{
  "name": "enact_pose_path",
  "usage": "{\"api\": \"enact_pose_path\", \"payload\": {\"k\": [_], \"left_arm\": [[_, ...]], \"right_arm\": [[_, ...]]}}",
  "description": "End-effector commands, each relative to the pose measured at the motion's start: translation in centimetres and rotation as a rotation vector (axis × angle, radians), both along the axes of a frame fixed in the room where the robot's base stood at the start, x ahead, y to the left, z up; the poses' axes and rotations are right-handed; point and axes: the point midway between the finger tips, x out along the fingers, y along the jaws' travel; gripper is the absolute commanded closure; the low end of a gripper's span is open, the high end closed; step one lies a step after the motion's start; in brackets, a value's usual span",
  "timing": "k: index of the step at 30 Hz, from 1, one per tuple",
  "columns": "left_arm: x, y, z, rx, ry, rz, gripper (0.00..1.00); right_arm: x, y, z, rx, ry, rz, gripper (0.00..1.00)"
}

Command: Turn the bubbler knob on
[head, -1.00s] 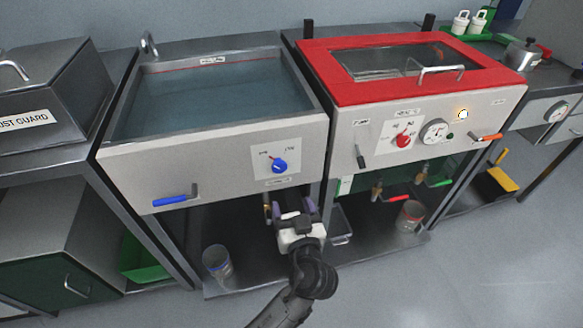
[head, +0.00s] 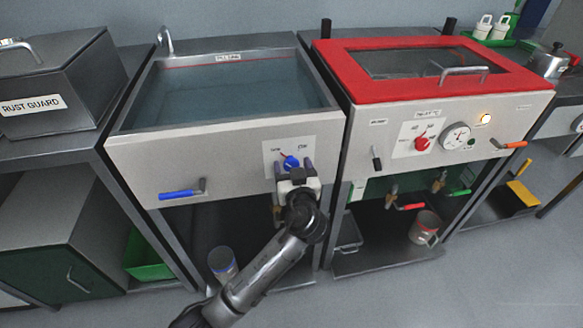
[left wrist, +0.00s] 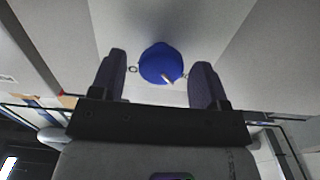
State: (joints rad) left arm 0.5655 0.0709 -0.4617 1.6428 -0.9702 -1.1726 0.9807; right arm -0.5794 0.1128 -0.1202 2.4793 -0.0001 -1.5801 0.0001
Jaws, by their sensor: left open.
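A round blue knob (head: 291,161) sits on a white label plate (head: 272,150) on the front panel of the left water tank (head: 225,160). Its pale pointer leans to the upper left in the head view. My left gripper (head: 293,168) is open at the panel, its two purple-grey fingertips on either side of the knob. In the left wrist view the knob (left wrist: 161,63) lies between the fingers (left wrist: 160,82), with a gap on both sides. The gripper hides the lower part of the knob plate in the head view. My right gripper is not in view.
A blue-handled lever (head: 180,194) is at the tank's lower left. To the right stands a red-lidded tank (head: 360,92) with a red knob (head: 422,144), a dial (head: 456,136) and a lit lamp (head: 486,118). A jar (head: 222,262) stands on the shelf below.

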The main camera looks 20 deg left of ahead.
Motion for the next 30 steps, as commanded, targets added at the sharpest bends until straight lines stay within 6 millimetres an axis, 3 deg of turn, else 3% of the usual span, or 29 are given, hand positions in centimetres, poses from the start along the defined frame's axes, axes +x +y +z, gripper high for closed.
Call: {"api": "enact_pose_path", "payload": {"k": [16,30], "left_arm": [[1.14,0.74,0.06,-0.001,0.001,0.001,0.31],[1.12,0.72,0.04,-0.001,0.001,0.001,0.76]], "right_arm": [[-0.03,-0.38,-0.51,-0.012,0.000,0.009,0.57],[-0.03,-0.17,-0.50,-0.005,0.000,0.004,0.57]]}}
